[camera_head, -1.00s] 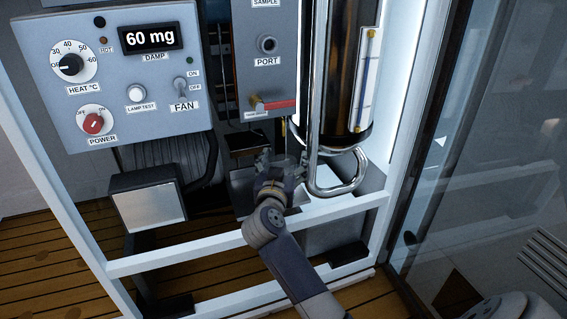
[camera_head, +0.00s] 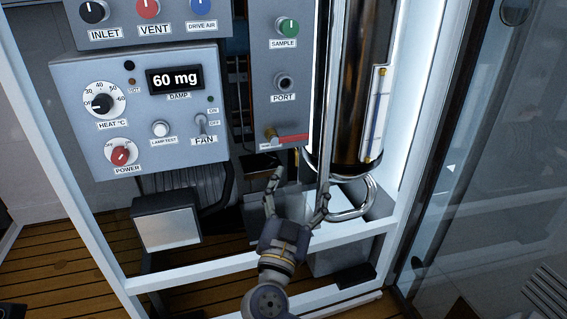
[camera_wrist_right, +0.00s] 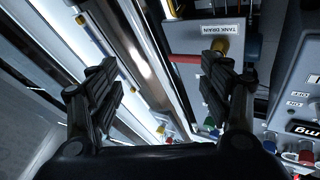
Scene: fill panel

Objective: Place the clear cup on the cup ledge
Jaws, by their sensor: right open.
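I cannot make out the clear cup for certain in either current view; the fingers cover part of the ledge. My left gripper is not in view.
Above the ledge are a brass drain valve with red handle (camera_head: 291,140) and the dark glass tank (camera_head: 357,120). A bent chrome pipe (camera_head: 362,205) curves close to the right finger. A white frame rail (camera_head: 210,262) crosses below. The control panel (camera_head: 130,140) is at left.

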